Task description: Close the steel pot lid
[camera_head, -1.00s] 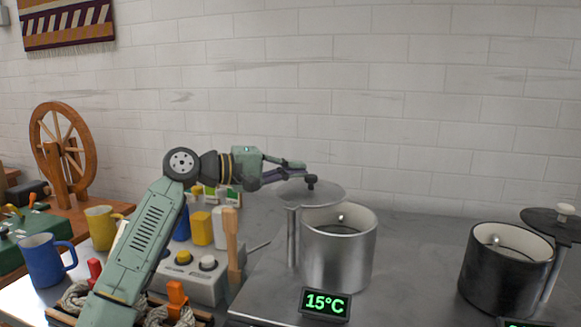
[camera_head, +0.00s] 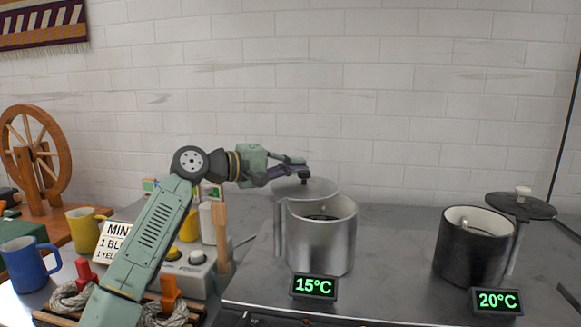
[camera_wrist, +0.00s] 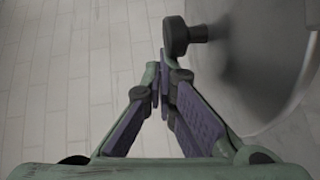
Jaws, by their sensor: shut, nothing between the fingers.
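The steel pot (camera_head: 320,245) stands on the metal counter, its mouth partly uncovered and dark inside. Its flat round lid (camera_head: 322,188) sits raised on a post at the pot's left, overlapping the back left of the mouth from this view. The lid has a black knob (camera_head: 304,176). My gripper (camera_head: 304,165) is shut and empty, its tips just above and behind the knob. In the wrist view, my gripper (camera_wrist: 162,72) points past the knob (camera_wrist: 178,37), which lies close by on the right, with the grey lid (camera_wrist: 262,70) beyond it. I cannot tell whether they touch.
A black pot (camera_head: 470,255) with a raised dark lid (camera_head: 520,206) stands at the right. Displays reading 15°C (camera_head: 314,287) and 20°C (camera_head: 497,301) sit in front. A control box (camera_head: 190,275), mugs and rope skeins crowd the left. The counter between the pots is clear.

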